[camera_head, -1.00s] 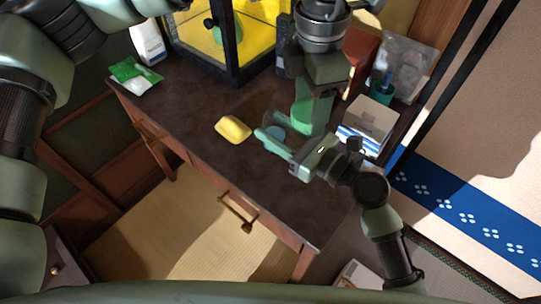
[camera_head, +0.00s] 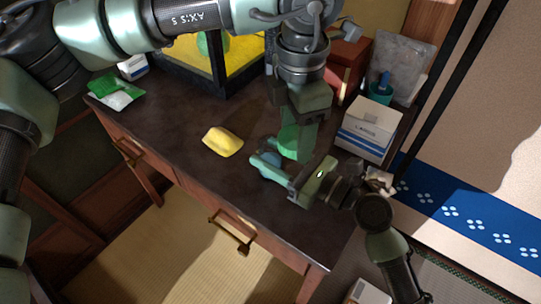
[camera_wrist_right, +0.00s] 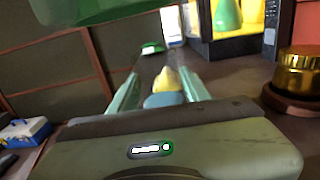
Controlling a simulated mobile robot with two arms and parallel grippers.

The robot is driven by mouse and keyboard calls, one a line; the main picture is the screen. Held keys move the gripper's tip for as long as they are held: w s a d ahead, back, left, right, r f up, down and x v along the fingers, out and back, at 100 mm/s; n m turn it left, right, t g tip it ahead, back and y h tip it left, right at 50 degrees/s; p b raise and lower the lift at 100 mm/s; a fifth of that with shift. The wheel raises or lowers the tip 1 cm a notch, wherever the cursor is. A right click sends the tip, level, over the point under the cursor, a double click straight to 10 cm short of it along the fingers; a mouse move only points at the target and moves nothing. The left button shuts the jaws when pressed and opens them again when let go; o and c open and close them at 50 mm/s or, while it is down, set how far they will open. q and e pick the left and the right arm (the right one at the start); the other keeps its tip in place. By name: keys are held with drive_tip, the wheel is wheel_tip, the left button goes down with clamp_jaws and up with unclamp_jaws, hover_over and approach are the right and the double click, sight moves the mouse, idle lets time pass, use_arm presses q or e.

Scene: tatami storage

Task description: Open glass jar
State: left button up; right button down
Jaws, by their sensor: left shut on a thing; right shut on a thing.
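A small bluish rounded thing, apparently the glass jar (camera_head: 269,166), is between the fingers of my right gripper (camera_head: 265,165) over the desk. It also shows in the right wrist view (camera_wrist_right: 165,100), low between the two pale green fingers. My right gripper is shut on it. My left gripper (camera_head: 291,141) points down from above, just right of the jar in the head view. It is shut, on what seems to be the lid, but its own hand hides what it holds. In the right wrist view a green part of my left arm fills the top left.
A yellow block (camera_head: 222,141) lies on the dark desk (camera_head: 180,130) left of the grippers. A white and blue box (camera_head: 366,130), a teal cup (camera_head: 380,91) and a red box (camera_head: 350,65) stand right.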

drive_tip(key=c, duration=1.1)
unclamp_jaws()
drive_tip(key=shift+f, duration=0.2)
drive_tip(key=o, duration=0.4)
drive_tip(key=shift+r, duration=0.2)
